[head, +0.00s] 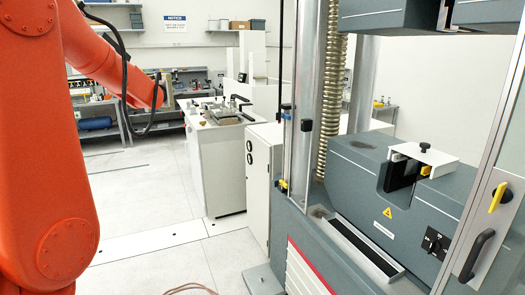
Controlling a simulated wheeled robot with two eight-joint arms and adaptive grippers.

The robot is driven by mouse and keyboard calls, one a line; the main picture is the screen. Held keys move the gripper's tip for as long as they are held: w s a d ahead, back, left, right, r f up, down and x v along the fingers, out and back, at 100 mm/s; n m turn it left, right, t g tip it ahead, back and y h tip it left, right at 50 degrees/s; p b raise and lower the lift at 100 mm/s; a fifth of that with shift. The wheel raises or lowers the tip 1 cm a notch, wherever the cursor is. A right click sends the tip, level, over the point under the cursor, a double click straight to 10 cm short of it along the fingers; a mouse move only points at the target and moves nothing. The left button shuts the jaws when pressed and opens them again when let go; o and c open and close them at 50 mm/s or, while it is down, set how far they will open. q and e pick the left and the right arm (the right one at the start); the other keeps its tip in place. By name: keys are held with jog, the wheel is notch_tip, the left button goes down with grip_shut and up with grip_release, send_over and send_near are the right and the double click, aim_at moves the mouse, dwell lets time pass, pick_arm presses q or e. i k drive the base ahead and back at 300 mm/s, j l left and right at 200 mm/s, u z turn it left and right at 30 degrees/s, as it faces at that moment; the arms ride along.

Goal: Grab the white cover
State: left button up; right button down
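The white cover (424,154) is a flat white plate with a bent-down edge and a black knob on top. It sits on the dark grey lower block (358,165) of the testing machine, at the right of the head view. Under it is a dark recess with a black part (399,176) and a small yellow piece (425,170). Nothing is seen touching the cover.
The machine's upper grey block (400,16) hangs above the cover. A ribbed column (332,100) stands left of it, and a framed door with a black handle (476,256) at the right. A white cabinet (215,165) stands mid-left. The floor (150,200) between is mostly clear.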

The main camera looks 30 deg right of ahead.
aim_at(442, 163)
jog(key=i+z, duration=0.8)
jog(key=i+j+z, duration=0.2)
jog(key=z, duration=0.2)
